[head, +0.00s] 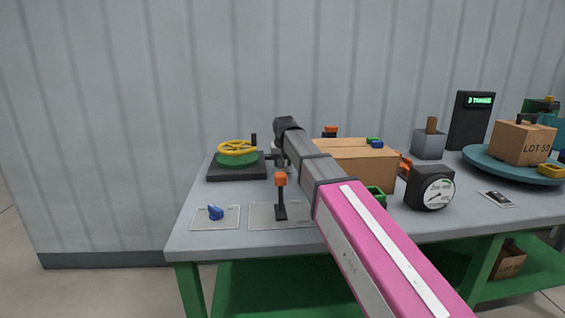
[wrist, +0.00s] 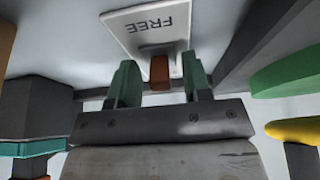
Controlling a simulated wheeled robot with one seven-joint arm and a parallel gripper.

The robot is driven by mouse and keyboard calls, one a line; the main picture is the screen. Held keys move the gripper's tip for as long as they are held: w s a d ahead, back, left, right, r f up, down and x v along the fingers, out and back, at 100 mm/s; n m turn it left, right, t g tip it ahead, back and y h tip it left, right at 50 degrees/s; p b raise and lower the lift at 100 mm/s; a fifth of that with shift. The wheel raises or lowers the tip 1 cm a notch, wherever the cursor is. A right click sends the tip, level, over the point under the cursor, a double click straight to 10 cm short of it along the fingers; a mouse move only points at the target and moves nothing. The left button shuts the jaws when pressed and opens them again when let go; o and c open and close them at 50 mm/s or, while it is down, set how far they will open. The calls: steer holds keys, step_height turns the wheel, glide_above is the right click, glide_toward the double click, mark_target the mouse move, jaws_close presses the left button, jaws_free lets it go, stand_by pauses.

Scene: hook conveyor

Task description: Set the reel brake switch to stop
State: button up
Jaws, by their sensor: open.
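In the head view an upright lever with an orange cap (head: 281,179) on a dark stem stands on a pale plate (head: 297,213) near the table's front; it appears to be the brake switch. In the wrist view the plate (wrist: 120,30) reads FREE, upside down, and an orange-brown cap (wrist: 159,72) shows between my gripper's (wrist: 159,80) green fingers. The fingers are apart, one on each side of it; contact is not clear. In the head view my gripper (head: 278,160) is small and partly hidden by my arm, just behind the lever. No STOP marking is visible.
A yellow handwheel (head: 237,147) stands back left and a blue knob (head: 215,212) front left. A cardboard box (head: 362,163), a round gauge (head: 437,193) and a teal turntable (head: 480,160) are to the right. A grey wall (head: 110,120) closes the back.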

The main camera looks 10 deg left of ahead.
jaws_close()
steer(key=shift+w+a+r+g, duration=0.15)
steer(key=shift+w+g, duration=0.3)
steer(key=shift+g, duration=0.35)
steer(key=shift+w+g+h, duration=0.2)
steer(key=shift+g+h, duration=0.3)
steer(key=shift+g, duration=0.7)
jaws_free()
step_height(320, 180, up, 11)
steer(key=shift+s, duration=0.2)
